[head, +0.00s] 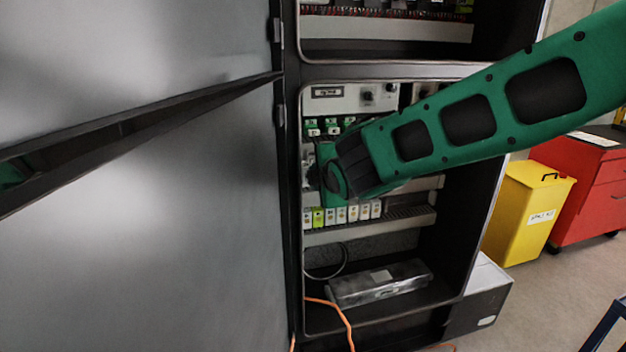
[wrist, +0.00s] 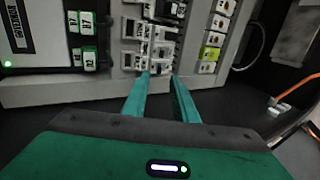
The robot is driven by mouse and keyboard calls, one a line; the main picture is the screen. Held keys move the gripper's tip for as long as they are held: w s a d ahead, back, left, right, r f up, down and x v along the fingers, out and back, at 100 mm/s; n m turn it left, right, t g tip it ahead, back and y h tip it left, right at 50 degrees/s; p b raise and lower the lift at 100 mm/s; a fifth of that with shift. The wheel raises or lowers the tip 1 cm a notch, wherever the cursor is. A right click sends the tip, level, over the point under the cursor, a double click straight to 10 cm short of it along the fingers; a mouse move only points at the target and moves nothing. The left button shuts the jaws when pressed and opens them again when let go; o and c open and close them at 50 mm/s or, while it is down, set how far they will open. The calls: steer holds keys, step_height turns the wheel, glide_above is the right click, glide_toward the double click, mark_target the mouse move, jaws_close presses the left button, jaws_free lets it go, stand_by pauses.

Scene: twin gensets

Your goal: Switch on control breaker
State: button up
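In the wrist view, my gripper (wrist: 161,82) has its two green fingers apart, with a gap between the tips and nothing held. The fingers point at a column of small white and grey breakers (wrist: 155,48) on a rail, and the tips look close to the lowest ones. I cannot tell whether they touch, nor which breaker is the control breaker. In the head view, my green arm reaches from the right into the open cabinet (head: 310,245), and my gripper (head: 322,172) covers most of the middle rail there.
A grey cabinet door (head: 180,200) stands open at left. Relays (head: 345,214) sit on the rail below my gripper. A dark case (head: 380,283) and orange cable (head: 338,312) lie low in the cabinet. A yellow bin (head: 527,215) and red tool cabinet (head: 590,180) stand at right.

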steer(key=shift+v, duration=2.7)
steer(key=shift+d, duration=0.1)
steer(key=s+d+f+m+g+h, duration=0.2)
steer(key=s+d+m, duration=0.15)
steer(key=d, duration=0.55)
steer(key=s+d+f+m+g+h, duration=0.15)
steer(key=d+m, duration=0.35)
steer(key=d, duration=0.5)
steer(key=s+d+f+m+g+h, duration=0.2)
steer(key=s+d+f+m, duration=0.15)
steer(key=d, duration=0.55)
steer(key=s+d+f+m+g, duration=0.3)
steer(key=s+d+m, duration=0.4)
steer(key=s+d, duration=0.4)
steer(key=s+d+f+m+g+y, duration=0.1)
steer(key=s+m+g, duration=0.3)
steer(key=s, duration=1.3)
steer(key=f+m+y, duration=0.1)
steer(key=m, duration=0.3)
steer(key=shift+s+f+m, duration=0.15)
steer(key=shift+s+m, duration=0.15)
